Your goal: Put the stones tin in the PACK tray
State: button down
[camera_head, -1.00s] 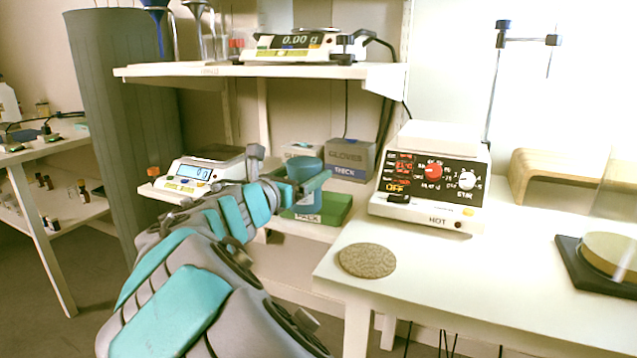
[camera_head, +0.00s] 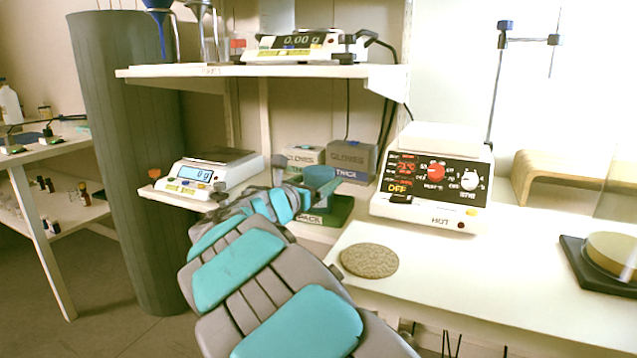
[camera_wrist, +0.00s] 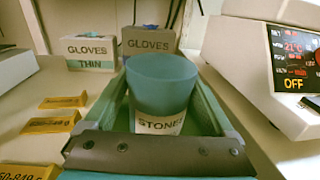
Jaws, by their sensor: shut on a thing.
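The stones tin (camera_head: 319,174) is a blue-teal cylinder with a pale STONES label, readable in the wrist view (camera_wrist: 160,88). My gripper (camera_head: 312,185) is shut on it, and the tin looks upright. The green PACK tray (camera_head: 338,210) sits on the lower shelf, its front label partly hidden by my arm. In the wrist view the tin is over the tray area, with green visible below and around it. The tin's base is hidden, so I cannot tell whether it touches the tray floor.
A THIN gloves box (camera_wrist: 88,51) and a grey THICK gloves box (camera_head: 352,158) stand behind the tray. A scale (camera_head: 205,175) is on the left, a hot plate (camera_head: 435,185) on the right. Orange labels (camera_wrist: 50,125) lie along the shelf. A cork mat (camera_head: 369,261) is on the bench.

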jog(key=shift+r, duration=0.1)
grip_release()
jog(key=shift+s+a, duration=0.2)
jog(key=shift+s, duration=0.05)
jog(key=v, duration=1.1)
jog(key=shift+s+p, duration=0.25)
jog(key=shift+p, duration=0.15)
jog(key=shift+a, duration=0.1)
